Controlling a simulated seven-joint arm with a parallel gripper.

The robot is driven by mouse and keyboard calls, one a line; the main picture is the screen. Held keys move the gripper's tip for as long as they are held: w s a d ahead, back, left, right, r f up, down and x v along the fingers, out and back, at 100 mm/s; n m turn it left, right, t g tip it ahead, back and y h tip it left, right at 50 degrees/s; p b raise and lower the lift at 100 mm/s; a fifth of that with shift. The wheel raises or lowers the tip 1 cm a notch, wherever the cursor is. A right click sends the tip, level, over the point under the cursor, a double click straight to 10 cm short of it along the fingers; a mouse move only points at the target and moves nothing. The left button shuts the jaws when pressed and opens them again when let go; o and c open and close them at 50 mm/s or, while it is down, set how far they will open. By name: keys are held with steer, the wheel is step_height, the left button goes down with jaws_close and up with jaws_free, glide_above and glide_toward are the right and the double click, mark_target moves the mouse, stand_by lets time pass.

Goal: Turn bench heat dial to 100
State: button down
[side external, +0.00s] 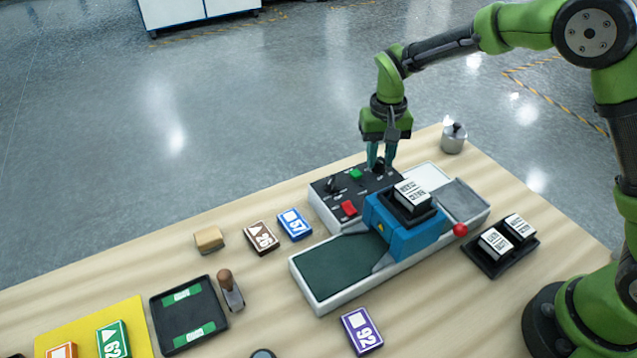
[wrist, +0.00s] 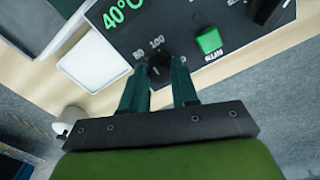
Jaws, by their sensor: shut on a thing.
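The heat dial (wrist: 160,64) is a small black knob on the dark control panel (wrist: 178,22). In the wrist view the printed marks 80 and 100 show beside it, and another mark is partly hidden by a finger. My gripper (wrist: 160,75) is shut on the dial, with one finger on each side of it. In the side view my gripper (side external: 381,158) points down at the far right end of the panel (side external: 325,203). A green readout (wrist: 122,12) shows 40°C. I cannot make out where the dial's pointer aims.
A green RUN button (wrist: 209,40) sits close to the dial, and a red button (side external: 349,208) is also on the panel. The blue laminator (side external: 405,235) with a black-and-white roll block on top stands in front. A metal weight (side external: 454,140) stands at the back right.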

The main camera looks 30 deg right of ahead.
mark_target(380, 160)
steer(key=m, duration=0.5)
steer(key=shift+r+m, duration=0.1)
steer(key=shift+m, duration=0.2)
stand_by(0.4)
steer(key=c, duration=0.9)
jaws_free()
steer(key=shift+o, duration=0.2)
step_height(380, 160, up, 17)
